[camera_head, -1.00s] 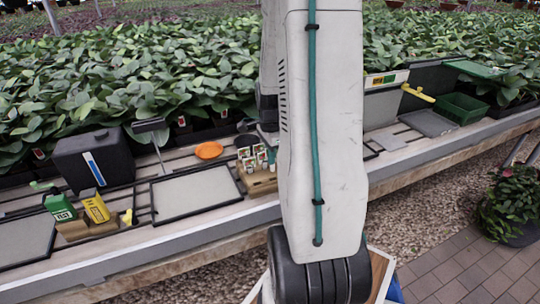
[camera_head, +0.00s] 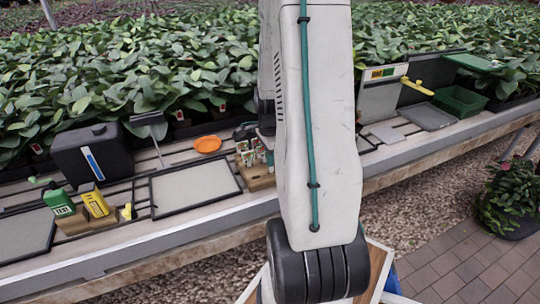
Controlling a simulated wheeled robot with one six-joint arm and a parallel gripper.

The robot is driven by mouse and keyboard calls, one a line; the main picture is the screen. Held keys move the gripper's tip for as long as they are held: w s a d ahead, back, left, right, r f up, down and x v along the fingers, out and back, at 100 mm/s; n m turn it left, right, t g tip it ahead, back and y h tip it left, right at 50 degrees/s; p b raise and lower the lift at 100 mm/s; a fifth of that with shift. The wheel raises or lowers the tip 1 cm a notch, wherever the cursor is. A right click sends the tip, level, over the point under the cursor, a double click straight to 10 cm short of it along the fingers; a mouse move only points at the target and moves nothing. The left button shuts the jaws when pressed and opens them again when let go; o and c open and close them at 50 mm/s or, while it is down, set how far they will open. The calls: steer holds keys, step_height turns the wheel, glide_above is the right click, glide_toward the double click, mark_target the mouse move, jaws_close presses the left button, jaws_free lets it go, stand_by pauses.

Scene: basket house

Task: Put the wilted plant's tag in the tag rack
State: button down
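A small wooden rack (camera_head: 261,180) holds several upright white picture tags (camera_head: 246,157) on the bench, just left of my arm. My arm hides its right side. I cannot make out a wilted plant or single out its tag among the dense green plants (camera_head: 120,70) behind the bench. My arm fills the middle of the view, and my gripper cannot be made out behind it. A dark shape (camera_head: 244,131) shows behind the rack, partly covered by my arm; I cannot tell what it is.
A green crate (camera_head: 459,102) and grey tray (camera_head: 428,117) are at the right. A potted plant (camera_head: 508,198) stands on the paving.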

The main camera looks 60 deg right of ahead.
mark_target(269, 169)
steer(key=shift+a+f, duration=0.1)
steer(key=shift+f, duration=0.05)
steer(key=shift+f, duration=1.75)
steer(key=c, duration=1.5)
jaws_free()
steer(key=shift+c, duration=0.2)
steer(key=shift+w+d+r, duration=0.15)
steer(key=shift+d+r, duration=0.05)
steer(key=shift+r, duration=0.3)
step_height(269, 169, up, 7)
steer(key=shift+r, duration=0.15)
